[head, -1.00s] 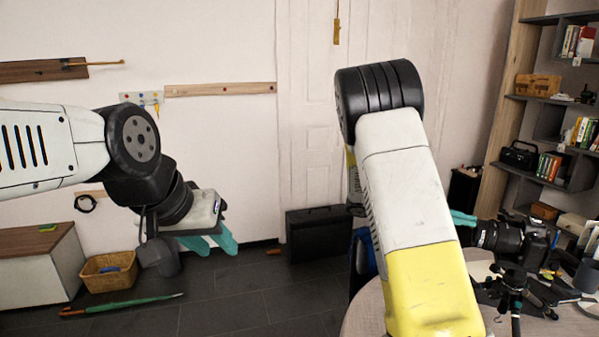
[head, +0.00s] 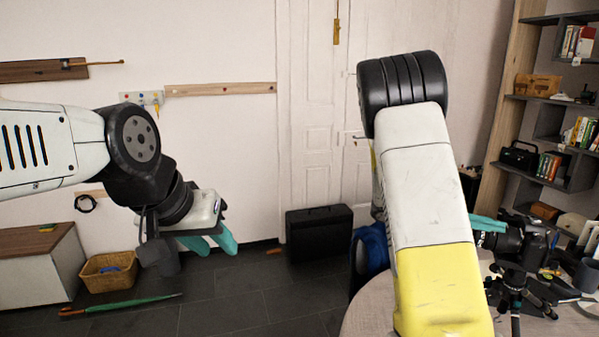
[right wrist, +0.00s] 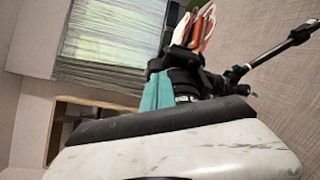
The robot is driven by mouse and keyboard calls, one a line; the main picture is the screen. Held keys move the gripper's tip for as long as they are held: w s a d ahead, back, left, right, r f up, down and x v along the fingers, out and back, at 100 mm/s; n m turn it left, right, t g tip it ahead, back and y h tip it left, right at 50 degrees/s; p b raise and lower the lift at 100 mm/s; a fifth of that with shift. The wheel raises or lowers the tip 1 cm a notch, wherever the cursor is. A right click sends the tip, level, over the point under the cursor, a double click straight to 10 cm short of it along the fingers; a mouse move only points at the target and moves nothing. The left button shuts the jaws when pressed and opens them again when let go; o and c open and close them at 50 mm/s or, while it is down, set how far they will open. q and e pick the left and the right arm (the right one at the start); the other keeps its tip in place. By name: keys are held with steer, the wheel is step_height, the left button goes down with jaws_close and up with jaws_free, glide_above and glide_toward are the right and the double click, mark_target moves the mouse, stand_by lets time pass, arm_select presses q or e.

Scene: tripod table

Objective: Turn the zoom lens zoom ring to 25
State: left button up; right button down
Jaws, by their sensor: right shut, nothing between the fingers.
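A black camera (head: 536,240) with a zoom lens (head: 503,243) sits on a small black tripod (head: 514,290) on the round table, with the lens pointing left. The zoom ring and its marks are too small to read. My right gripper (head: 488,223) is shut and empty. Its teal fingers overlap the upper front of the lens in the head view; I cannot tell if they touch it. In the right wrist view the teal fingers (right wrist: 157,93) show beside the dark lens (right wrist: 184,82). My left gripper (head: 212,242) is open and empty, far left of the table.
The round table (head: 372,312) carries a dark mug (head: 586,273) and other small items right of the tripod. A shelf (head: 545,175) stands behind. My right forearm hides part of the table.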

steer(key=shift+s+a+f, duration=0.15)
steer(key=shift+f, duration=0.15)
stand_by(0.4)
steer(key=shift+s+a+f, duration=0.2)
steer(key=shift+s+f, duration=0.3)
steer(key=shift+f, duration=0.2)
steer(key=shift+s+a+f, duration=0.1)
steer(key=shift+s+f, duration=0.1)
steer(key=shift+f, duration=0.35)
steer(key=shift+f, duration=0.4)
steer(key=shift+s+a, duration=0.1)
steer(key=shift+s+a+r, duration=0.1)
steer(key=shift+s, duration=0.15)
glide_toward(488, 244)
steer(key=s+d, duration=0.2)
steer(key=shift+d, duration=0.3)
